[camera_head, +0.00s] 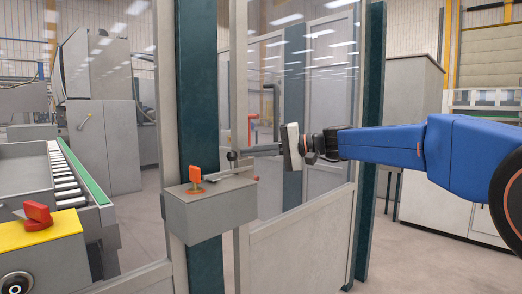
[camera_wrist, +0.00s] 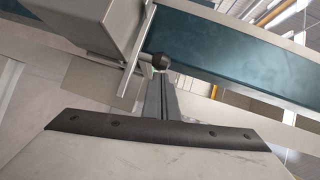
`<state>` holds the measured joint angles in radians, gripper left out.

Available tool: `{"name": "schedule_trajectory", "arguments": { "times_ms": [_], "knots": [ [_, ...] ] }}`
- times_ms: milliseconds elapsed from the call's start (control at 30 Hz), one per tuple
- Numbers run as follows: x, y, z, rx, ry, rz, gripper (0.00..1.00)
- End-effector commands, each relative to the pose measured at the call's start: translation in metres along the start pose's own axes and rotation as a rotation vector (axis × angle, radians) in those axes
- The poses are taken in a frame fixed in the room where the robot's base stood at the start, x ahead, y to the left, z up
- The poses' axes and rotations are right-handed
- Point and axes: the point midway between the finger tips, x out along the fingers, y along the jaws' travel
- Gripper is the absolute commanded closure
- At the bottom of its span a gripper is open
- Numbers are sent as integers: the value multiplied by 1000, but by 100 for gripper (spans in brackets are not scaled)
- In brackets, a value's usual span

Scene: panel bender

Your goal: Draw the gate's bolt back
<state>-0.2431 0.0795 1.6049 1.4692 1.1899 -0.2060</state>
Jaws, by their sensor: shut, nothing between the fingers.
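The gate (camera_head: 300,235) is a light-framed panel with clear glazing, beside a teal post (camera_head: 198,90). A grey lock box (camera_head: 208,211) is on the post at mid height. The bolt's round black knob (camera_head: 232,156) stands at the box's upper right; the bolt itself is mostly hidden. In the wrist view the knob (camera_wrist: 160,60) sits just beyond the fingertips. My gripper (camera_head: 247,151) comes in from the right, its fingers pointing left at the knob. In the wrist view my gripper (camera_wrist: 160,77) is shut and empty; whether it touches the knob I cannot tell.
An orange knob (camera_head: 196,178) stands on top of the lock box. At left are a roller conveyor (camera_head: 66,180) and a yellow-topped box with a red handle (camera_head: 38,215). A second teal post (camera_head: 369,130) stands right of the gate. Open floor shows at lower right.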

Motion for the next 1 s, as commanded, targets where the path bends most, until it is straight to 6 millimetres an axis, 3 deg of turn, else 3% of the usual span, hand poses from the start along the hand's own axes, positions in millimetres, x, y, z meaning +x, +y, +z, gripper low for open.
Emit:
{"name": "schedule_trajectory", "arguments": {
  "times_ms": [467,800,1000],
  "knots": [
    [4,0,5,0,-1,0,100],
    [34,-11,50,-1,-4,-1,100],
    [44,-14,65,0,-2,0,100]
  ]
}}
